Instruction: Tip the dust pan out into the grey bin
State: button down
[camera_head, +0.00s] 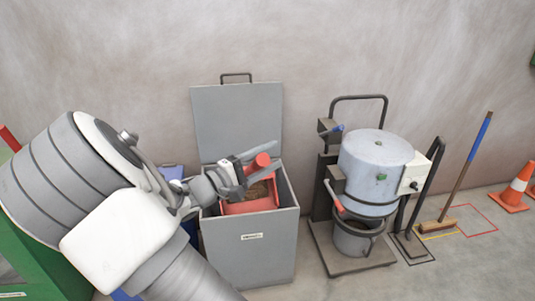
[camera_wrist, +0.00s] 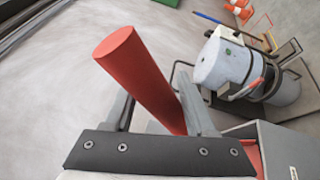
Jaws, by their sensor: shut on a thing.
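My gripper (camera_head: 236,176) is shut on the red handle (camera_head: 262,160) of the dust pan. The handle also shows between my fingers (camera_wrist: 158,108) in the wrist view (camera_wrist: 135,70). The red dust pan (camera_head: 248,207) is in the mouth of the grey bin, and some brown material (camera_head: 258,191) shows in it. The grey bin (camera_head: 252,262) stands open with its lid (camera_head: 238,120) raised against the wall. In the wrist view a part of the grey bin (camera_wrist: 285,140) shows at the lower right. My arm and gripper hide part of the pan.
Right of the bin stands a grey drum machine (camera_head: 375,170) on a base plate, with a bucket (camera_head: 355,238) under it. A broom (camera_head: 465,170) leans on the wall, and orange cones (camera_head: 515,190) stand at the far right. A green object (camera_head: 45,260) is at the lower left.

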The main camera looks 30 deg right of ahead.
jog(key=s+a+f+m+b, duration=0.1)
jog(key=s+f+b, duration=0.5)
jog(key=shift+s+a+f+m+h+b, duration=0.15)
jog(key=shift+a+f+m+h+b, duration=0.15)
jog(key=shift+a+m, duration=0.1)
jog(key=shift+r, duration=0.1)
dwell(1.6)
